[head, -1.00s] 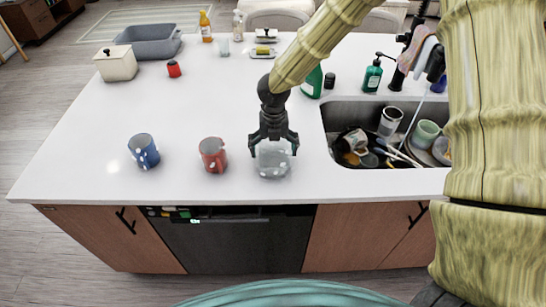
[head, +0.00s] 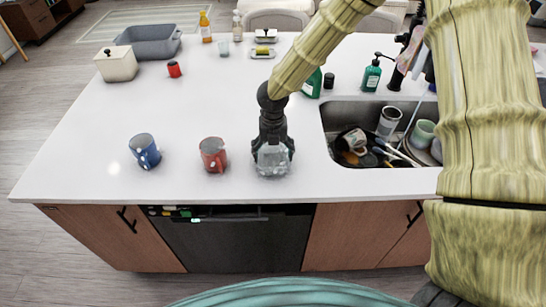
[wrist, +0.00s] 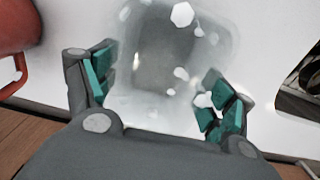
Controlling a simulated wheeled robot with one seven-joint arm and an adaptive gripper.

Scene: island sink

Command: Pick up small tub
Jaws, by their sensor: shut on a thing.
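The small tub (head: 272,161) is clear with white spots and stands on the white counter, left of the sink. In the wrist view the tub (wrist: 165,62) fills the space between my fingers. My gripper (head: 272,150) points down over the tub, with a finger on each side of it. In the wrist view my gripper (wrist: 158,90) has its teal pads against the tub's sides. The tub's underside is hidden.
A red mug (head: 213,155) stands close to the left of the tub, and a blue mug (head: 144,151) farther left. The sink (head: 345,117), full of dishes, lies to the right. The counter's front edge is near. Behind the mugs the counter (head: 150,105) is clear.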

